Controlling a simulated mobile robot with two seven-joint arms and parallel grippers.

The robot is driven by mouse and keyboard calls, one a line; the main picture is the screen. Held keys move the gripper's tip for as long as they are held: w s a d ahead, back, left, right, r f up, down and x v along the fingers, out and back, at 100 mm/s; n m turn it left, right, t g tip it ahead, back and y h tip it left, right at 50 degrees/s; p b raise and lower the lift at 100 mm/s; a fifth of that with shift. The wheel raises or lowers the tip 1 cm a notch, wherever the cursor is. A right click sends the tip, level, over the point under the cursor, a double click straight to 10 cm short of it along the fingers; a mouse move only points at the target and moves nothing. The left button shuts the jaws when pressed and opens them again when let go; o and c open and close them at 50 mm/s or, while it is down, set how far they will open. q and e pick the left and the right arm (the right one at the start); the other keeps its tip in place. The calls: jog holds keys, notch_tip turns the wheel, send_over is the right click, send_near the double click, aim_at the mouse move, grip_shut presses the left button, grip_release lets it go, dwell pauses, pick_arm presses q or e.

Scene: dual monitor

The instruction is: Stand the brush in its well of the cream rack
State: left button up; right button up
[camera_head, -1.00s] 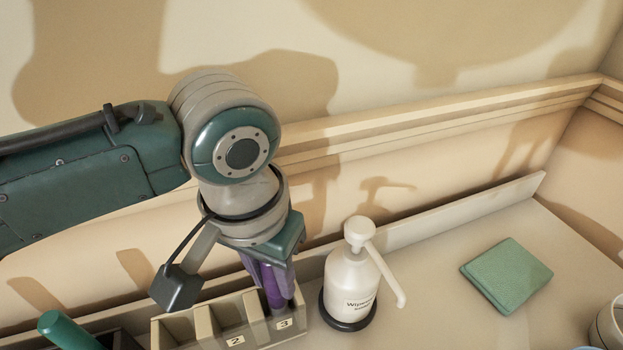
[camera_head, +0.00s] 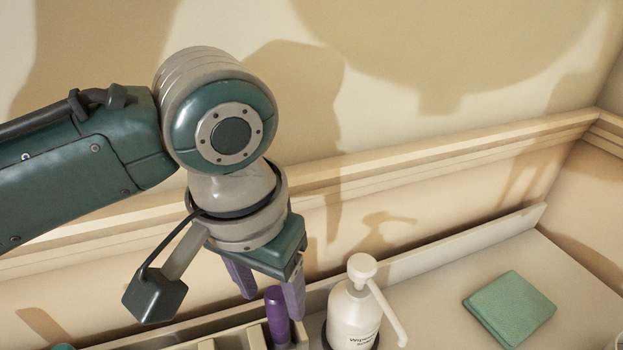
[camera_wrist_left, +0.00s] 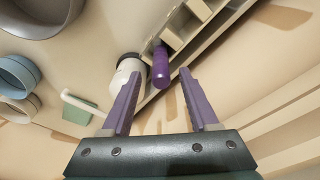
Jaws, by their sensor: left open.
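The brush (camera_head: 277,318) shows as a purple handle standing nearly upright in the right-end well of the cream rack (camera_head: 232,341). Its lower part is hidden inside the rack. The handle also shows in the left wrist view (camera_wrist_left: 160,68), with the rack (camera_wrist_left: 198,10) behind it. My left gripper (camera_head: 268,289) is open and empty, with its purple fingers just above the handle. In the left wrist view the handle lies beyond and between the spread fingertips (camera_wrist_left: 160,76). My right gripper is not in view.
A white pump bottle (camera_head: 353,318) stands close to the right of the rack. A folded green cloth (camera_head: 510,308) lies further right. A low ledge (camera_head: 440,255) and the wall run behind. Round containers (camera_wrist_left: 18,75) show in the left wrist view. The surface between bottle and cloth is clear.

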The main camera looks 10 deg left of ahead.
pick_arm(q)
notch_tip(320, 180, up, 7)
jog(key=p, duration=0.1)
jog(key=s+d+f+t+h, duration=0.1)
jog(key=s+d+f+h, duration=0.15)
jog(key=s, duration=0.55)
jog(key=s+a+t+y, duration=0.1)
jog(key=s+a+y, duration=0.1)
jog(key=s+a, duration=0.5)
jog(key=a, duration=0.3)
jog(key=shift+s+a+f, duration=0.25)
jog(key=shift+s+f, duration=0.05)
jog(key=shift+f, duration=0.05)
jog(key=shift+y, duration=0.25)
